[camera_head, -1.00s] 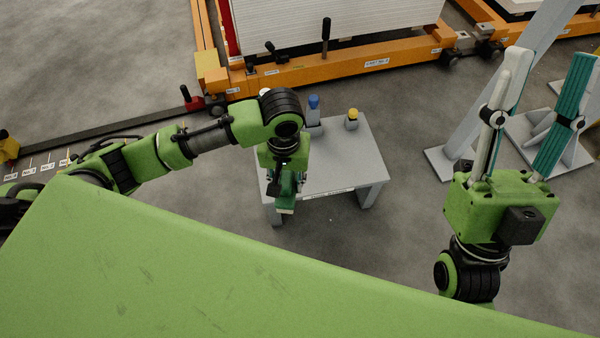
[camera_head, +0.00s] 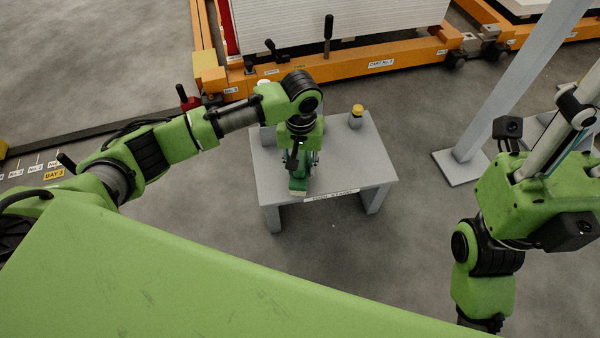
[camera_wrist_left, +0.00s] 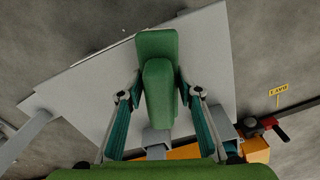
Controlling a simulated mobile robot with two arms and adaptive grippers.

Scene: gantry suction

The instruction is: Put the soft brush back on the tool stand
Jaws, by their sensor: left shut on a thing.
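The tool stand (camera_head: 355,172) is a low grey table with a label on its front edge, in the middle of the head view. My left gripper (camera_head: 299,168) is over its left part, pointing down. It is shut on the green soft brush (camera_head: 298,185). In the left wrist view the brush (camera_wrist_left: 158,85) lies between the two teal fingers, with the grey stand top (camera_wrist_left: 85,90) behind it. I cannot tell whether the brush touches the top. My right gripper (camera_head: 580,105) is at the right edge, apart from the stand, its fingertips not clearly shown.
A yellow-capped grey holder (camera_head: 356,117) stands at the stand's back. Behind are an orange cart frame (camera_head: 350,72) and a black upright handle (camera_head: 328,32). A grey slanted post (camera_head: 500,90) stands on the right. The stand's right front is bare.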

